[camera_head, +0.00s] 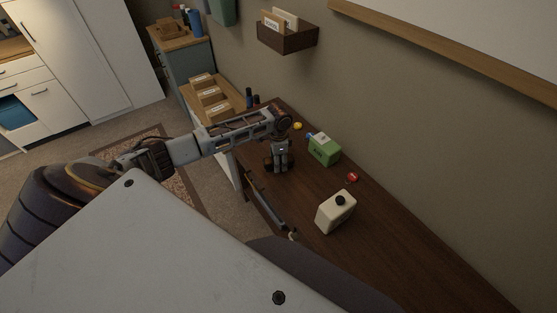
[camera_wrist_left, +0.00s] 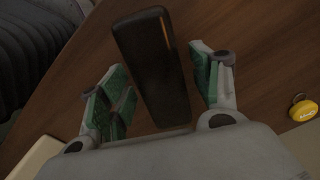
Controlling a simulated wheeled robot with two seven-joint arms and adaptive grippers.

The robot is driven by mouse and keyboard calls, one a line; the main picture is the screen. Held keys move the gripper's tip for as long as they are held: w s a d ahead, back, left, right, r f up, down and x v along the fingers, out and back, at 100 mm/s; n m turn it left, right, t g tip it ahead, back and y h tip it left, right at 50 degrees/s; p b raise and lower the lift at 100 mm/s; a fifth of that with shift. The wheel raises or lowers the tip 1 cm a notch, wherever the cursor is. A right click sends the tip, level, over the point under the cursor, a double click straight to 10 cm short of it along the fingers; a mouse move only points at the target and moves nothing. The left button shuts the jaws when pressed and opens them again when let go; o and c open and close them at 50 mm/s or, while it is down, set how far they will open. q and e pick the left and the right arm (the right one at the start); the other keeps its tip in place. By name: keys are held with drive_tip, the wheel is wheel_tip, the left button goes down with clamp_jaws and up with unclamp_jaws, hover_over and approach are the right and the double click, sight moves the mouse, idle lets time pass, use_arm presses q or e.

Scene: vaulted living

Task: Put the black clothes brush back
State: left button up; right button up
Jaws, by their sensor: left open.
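The black clothes brush (camera_wrist_left: 150,62) is a long, dark, rounded block. In the left wrist view it lies on the brown wooden table between my left gripper's fingers. My left gripper (camera_wrist_left: 155,95) is open, with green pads on both sides of the brush and visible gaps to it. In the head view my left gripper (camera_head: 279,168) points down over the far part of the table (camera_head: 375,235), and the brush is largely hidden by it. My right gripper is not in view.
A dark bar (camera_head: 265,200) runs along the table's left edge. A wall holder (camera_head: 288,39) hangs above. Labelled boxes (camera_head: 212,98) stand beyond.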

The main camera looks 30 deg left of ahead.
use_arm(q)
drive_tip(key=shift+r, duration=0.15)
wheel_tip(320, 180, up, 12)
idle(0.7)
